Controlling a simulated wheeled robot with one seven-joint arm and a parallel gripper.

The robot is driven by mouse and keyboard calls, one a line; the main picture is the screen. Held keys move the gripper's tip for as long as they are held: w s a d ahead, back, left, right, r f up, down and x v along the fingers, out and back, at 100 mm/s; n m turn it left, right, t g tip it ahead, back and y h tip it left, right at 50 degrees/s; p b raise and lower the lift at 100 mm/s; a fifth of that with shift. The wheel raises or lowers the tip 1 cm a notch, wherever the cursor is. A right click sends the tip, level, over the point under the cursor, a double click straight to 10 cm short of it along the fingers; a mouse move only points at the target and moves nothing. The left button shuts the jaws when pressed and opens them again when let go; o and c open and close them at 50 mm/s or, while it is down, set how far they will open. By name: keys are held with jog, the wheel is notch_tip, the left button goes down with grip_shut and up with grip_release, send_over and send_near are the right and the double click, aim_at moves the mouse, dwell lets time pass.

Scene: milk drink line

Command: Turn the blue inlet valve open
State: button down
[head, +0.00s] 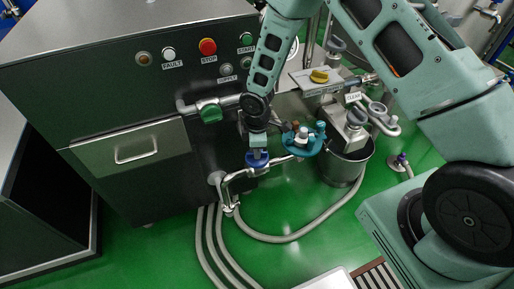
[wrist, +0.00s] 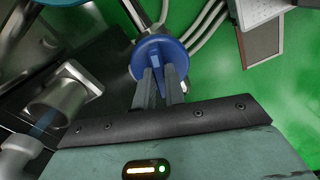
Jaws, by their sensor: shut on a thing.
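The blue inlet valve handle (head: 256,159) sits on a steel pipe low in front of the steel cabinet in the head view. It also shows in the wrist view as a round blue knob (wrist: 161,57). My gripper (head: 257,148) reaches down to it from above. In the wrist view my gripper's two fingers (wrist: 161,78) are shut on the blue handle. The part of the handle between the fingertips is partly hidden.
A green valve handle (head: 210,113) is up and left on another pipe. A teal round part with small bottles (head: 303,138) stands close right of my gripper. A steel pot (head: 345,164) is farther right. Grey hoses (head: 287,237) run over the green floor.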

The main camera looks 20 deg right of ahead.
jog(key=shift+n+p, duration=0.35)
jog(key=shift+n, duration=1.35)
jog(key=c, duration=1.5)
grip_release()
jog(key=shift+o, duration=0.2)
notch_tip(320, 180, up, 18)
jog(key=shift+f, duration=0.25)
